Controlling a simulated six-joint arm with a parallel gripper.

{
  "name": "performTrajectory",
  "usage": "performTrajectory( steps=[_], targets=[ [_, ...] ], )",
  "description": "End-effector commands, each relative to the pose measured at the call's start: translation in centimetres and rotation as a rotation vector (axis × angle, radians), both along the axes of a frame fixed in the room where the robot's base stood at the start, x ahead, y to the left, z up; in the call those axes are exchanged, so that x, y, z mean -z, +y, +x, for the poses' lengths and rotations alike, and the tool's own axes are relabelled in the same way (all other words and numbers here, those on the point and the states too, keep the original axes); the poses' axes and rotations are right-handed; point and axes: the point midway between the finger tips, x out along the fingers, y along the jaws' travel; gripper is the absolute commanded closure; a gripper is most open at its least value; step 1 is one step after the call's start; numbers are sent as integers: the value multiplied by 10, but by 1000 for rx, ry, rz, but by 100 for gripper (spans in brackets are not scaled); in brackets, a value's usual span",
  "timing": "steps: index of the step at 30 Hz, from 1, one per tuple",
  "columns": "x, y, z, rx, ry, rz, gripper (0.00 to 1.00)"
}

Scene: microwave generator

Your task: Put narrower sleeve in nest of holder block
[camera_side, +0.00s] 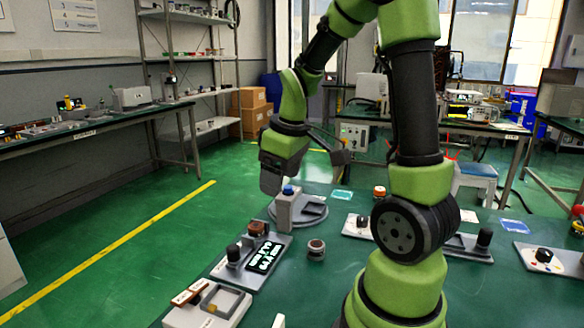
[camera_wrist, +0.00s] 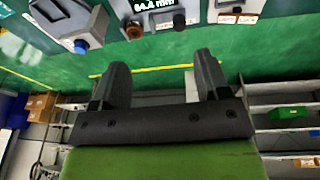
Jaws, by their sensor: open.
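My gripper (camera_side: 272,170) is raised over the far left side of the green table, with its fingers apart and nothing between them in the wrist view (camera_wrist: 160,75). A short grey sleeve-like ring (camera_side: 316,248) with a brownish inside stands upright on the table, apart from my gripper. A brown round part (camera_side: 257,227) sits on the grey base with the lit display; it also shows in the wrist view (camera_wrist: 133,30). I cannot tell which is the narrower sleeve. A pale block with a square recess (camera_side: 222,302) lies at the front left; I cannot tell whether it is the holder block.
A grey block with a blue button (camera_side: 287,205) stands by a round grey plate (camera_side: 310,210) below my gripper. The display base (camera_side: 250,258) carries a black knob (camera_side: 233,252). More small units stand at the right, such as one with a black knob (camera_side: 544,255). Bare table lies around the ring.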

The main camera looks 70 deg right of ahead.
Motion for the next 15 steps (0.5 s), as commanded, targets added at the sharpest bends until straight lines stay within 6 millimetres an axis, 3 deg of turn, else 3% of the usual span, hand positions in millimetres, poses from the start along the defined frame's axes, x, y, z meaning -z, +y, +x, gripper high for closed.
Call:
performTrajectory(
  steps=[1, 6, 10, 15],
  targets=[
    [-20, 24, 0, 16, -63, 5, 31],
    [-63, 93, -21, 115, -235, 113, 31],
    [-80, 130, -47, 170, -326, 230, 31],
    [-88, 154, -72, 211, -376, 345, 31]
  ],
)
